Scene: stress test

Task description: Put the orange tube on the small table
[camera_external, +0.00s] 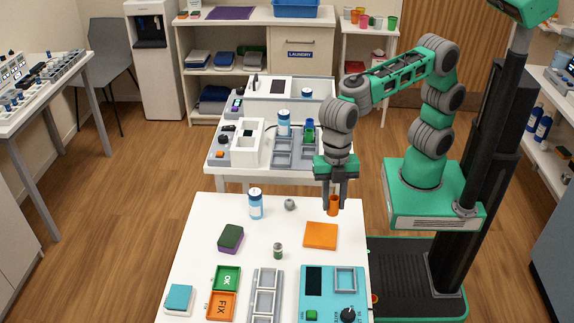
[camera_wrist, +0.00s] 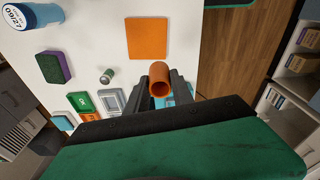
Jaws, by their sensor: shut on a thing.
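The orange tube (camera_external: 333,207) is upright between the fingers of my gripper (camera_external: 337,196), over the far right part of the front white table (camera_external: 215,215). The tube's open end (camera_wrist: 158,89) shows in the wrist view between both dark fingers of my gripper (camera_wrist: 163,82), which is shut on it. I cannot tell how much gap lies under the tube. A small white stand (camera_external: 352,30) with several coloured cups is at the back right. A middle table (camera_external: 232,171) with devices stands behind the front one. Which of these is the small table, I cannot tell.
An orange square pad (camera_external: 321,235) lies nearest the tube. A blue-white bottle (camera_external: 255,205), a small grey item (camera_external: 290,204), a green-purple sponge (camera_external: 230,238), a small jar (camera_external: 278,251), bins marked OK (camera_external: 226,279) and FIX (camera_external: 221,306) and a teal device (camera_external: 333,285) share the table.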

